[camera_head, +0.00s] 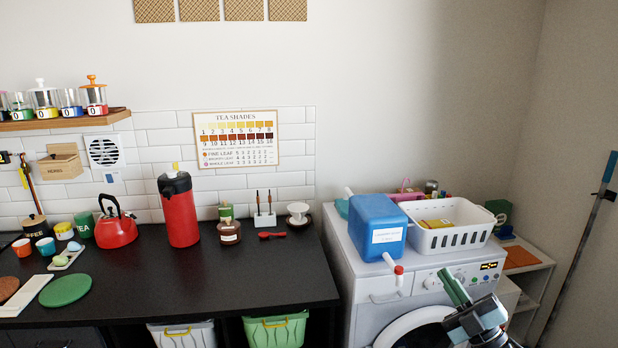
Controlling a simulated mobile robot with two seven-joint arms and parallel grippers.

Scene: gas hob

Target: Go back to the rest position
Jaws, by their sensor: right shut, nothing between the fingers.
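My right gripper (454,286) is at the lower right, in front of the washing machine (359,273). Its green fingers are together, point up and to the left, and hold nothing. The rest of my right arm runs out of the bottom edge. My left gripper is not in view.
A black counter (160,280) at the left holds a red kettle (116,231), a red flask (180,212) and small items. On the washing machine stand a blue box (377,222) and a white basket (452,236). A white shelf (530,265) stands to its right.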

